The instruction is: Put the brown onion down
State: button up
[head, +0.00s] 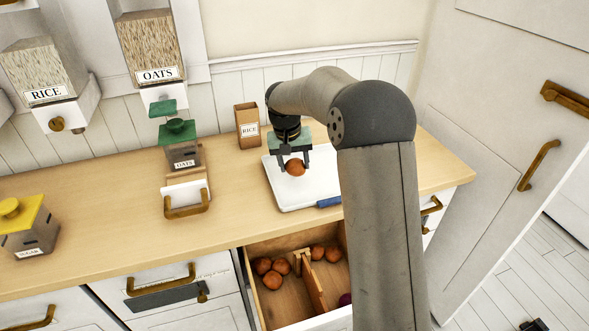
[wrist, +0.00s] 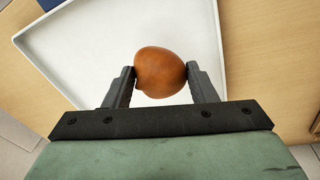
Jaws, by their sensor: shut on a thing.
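The brown onion (head: 295,167) is between the two fingers of my gripper (head: 294,168) in the head view. In the wrist view the onion (wrist: 160,72) is round and orange-brown, and both fingertips of my gripper (wrist: 160,76) press on its sides. My gripper is over the white tray (head: 314,185) on the wooden counter. The white tray (wrist: 85,65) lies behind the onion in the wrist view. I cannot tell whether the onion touches the tray.
An open drawer (head: 286,300) below the counter holds several brown onions (head: 272,279) and a wooden divider (head: 313,284). A rice box (head: 247,119) stands left of the tray.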

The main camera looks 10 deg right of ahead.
aim_at(295, 172)
jog(key=shift+w+d+f, duration=0.1)
jog(key=shift+w+f, duration=0.15)
jog(key=shift+f, duration=1.55)
jog(key=shift+f, duration=0.1)
jog(key=shift+f, duration=0.15)
jog(key=o, duration=1)
